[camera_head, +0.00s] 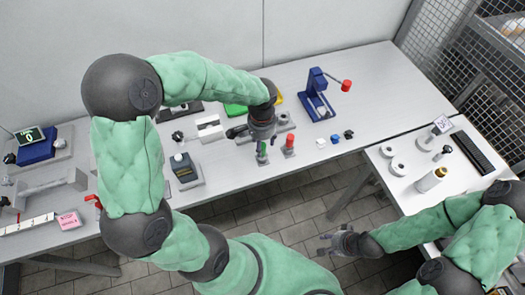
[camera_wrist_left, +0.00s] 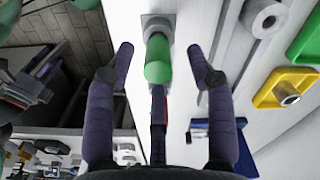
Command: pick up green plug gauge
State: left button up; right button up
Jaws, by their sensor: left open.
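The green plug gauge (camera_head: 262,149) stands upright near the front edge of the long table. In the left wrist view the green plug gauge (camera_wrist_left: 157,60) sits between my spread fingers, with clear gaps on both sides, on a small grey base. My left gripper (camera_wrist_left: 160,50) is open and not holding it. In the head view my left gripper (camera_head: 261,132) is right above and behind the gauge. A red plug gauge (camera_head: 289,143) stands just to its right. My right gripper (camera_head: 330,243) is off the table over the floor, too small to tell whether it is open.
A blue press with a red knob (camera_head: 318,100) stands behind to the right. Small blue and white parts (camera_head: 335,139) lie right of the red gauge. A dark grey device (camera_head: 184,168) stands to the left. A green tray (camera_head: 235,110) lies behind my left gripper.

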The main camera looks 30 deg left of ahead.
aim_at(263, 151)
pick_arm(q)
notch_tip(263, 151, down, 5)
jog(key=shift+d+r+b, duration=0.1)
jog(key=shift+d+b, duration=0.05)
jog(key=shift+b, duration=0.65)
grip_shut()
jog(key=shift+r, duration=0.15)
